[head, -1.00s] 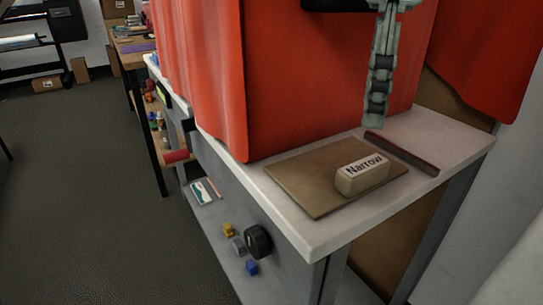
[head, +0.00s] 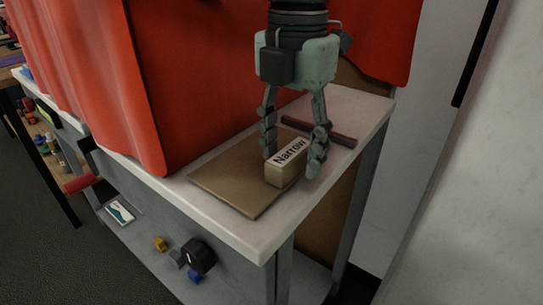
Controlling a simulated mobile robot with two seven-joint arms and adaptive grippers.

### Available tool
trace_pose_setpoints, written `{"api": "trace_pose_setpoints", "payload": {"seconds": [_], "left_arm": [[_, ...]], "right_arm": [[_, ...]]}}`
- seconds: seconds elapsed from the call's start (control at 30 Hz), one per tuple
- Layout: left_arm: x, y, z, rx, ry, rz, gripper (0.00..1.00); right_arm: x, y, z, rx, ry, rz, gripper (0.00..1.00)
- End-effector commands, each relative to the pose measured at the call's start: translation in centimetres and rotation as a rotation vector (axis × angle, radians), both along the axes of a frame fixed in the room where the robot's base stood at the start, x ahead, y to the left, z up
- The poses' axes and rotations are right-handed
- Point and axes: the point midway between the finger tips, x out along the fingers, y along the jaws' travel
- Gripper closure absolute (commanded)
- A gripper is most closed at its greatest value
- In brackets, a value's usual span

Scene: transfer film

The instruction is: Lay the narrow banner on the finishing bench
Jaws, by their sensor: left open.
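A small tan block labelled "Narrow" (head: 286,162) sits on a flat brown board (head: 232,187) on a white-topped bench (head: 262,239). My left gripper (head: 292,163) points down over it, open. One finger shows at the block's left side and the other at its right. I cannot tell whether either finger touches it. A large red cloth (head: 190,75) stands behind the block on the bench. No other banner can be made out. My right gripper is not in view.
A dark reddish bar (head: 318,131) lies behind the board. Below the bench top are a black knob (head: 198,256), a yellow piece (head: 160,243) and a card (head: 119,212). A pale wall (head: 480,180) is at the right. Dark floor is open at the left.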

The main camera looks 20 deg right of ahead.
Motion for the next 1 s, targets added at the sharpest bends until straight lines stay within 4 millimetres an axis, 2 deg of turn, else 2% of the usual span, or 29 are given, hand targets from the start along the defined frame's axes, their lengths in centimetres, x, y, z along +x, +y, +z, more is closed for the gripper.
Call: {"api": "trace_pose_setpoints", "payload": {"seconds": [0.1, 0.33, 0.73, 1.0], "left_arm": [[-0.1, 0.0, -0.8, 0.0, 0.0, -0.001, 0.48], [0.0, 0.0, -0.9, 0.0, 0.0, -0.001, 0.49], [0.0, 0.0, -0.9, -0.001, 0.0, -0.001, 0.99], [0.0, 0.0, -0.8, -0.002, -0.001, -0.001, 1.0]], "right_arm": [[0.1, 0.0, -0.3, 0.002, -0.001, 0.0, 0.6], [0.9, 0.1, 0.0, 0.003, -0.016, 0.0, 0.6], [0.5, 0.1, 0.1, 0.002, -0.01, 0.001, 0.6], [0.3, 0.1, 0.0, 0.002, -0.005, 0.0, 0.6]]}}
